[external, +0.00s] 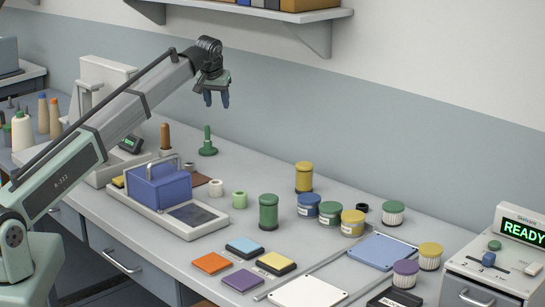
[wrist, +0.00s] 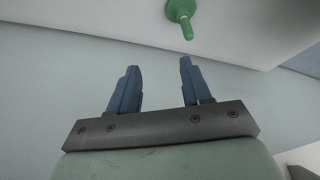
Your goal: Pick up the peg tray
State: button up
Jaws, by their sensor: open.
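I cannot tell for sure which thing is the peg tray. A white tray (external: 203,233) on the left of the bench holds a blue box (external: 160,185) with a metal handle and a dark recessed pad. A flat blue plate (external: 383,251) and a flat white plate (external: 308,292) lie at the front right. My gripper (external: 217,99) is open and empty, high above the back of the bench, its fingers pointing down. In the wrist view my gripper (wrist: 160,66) shows two blue fingers apart, with nothing between them.
A green upright handle on a base (external: 207,142) stands below my gripper; it shows in the wrist view (wrist: 181,12). A green spool (external: 268,212), a yellow spool (external: 303,177) and several jars stand mid-bench. Colored pads lie in front. A READY box (external: 505,255) is at right.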

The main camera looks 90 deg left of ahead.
aim_at(207, 126)
jog(key=s+a, duration=0.2)
jog(key=s, duration=0.2)
jog(key=shift+n+h, duration=0.3)
jog(key=shift+n, duration=0.1)
jog(key=x, duration=0.7)
jog(key=shift+s+a+f, duration=0.15)
jog(key=shift+a+f, duration=0.1)
jog(key=shift+a, duration=0.15)
jog(key=shift+s+d+x, duration=0.1)
jog(key=shift+d+x, duration=0.05)
jog(key=shift+x, duration=1.2)
jog(key=shift+s+d+x, duration=0.1)
jog(key=shift+s+x, duration=0.05)
jog(key=shift+x, duration=1.2)
grip_shut()
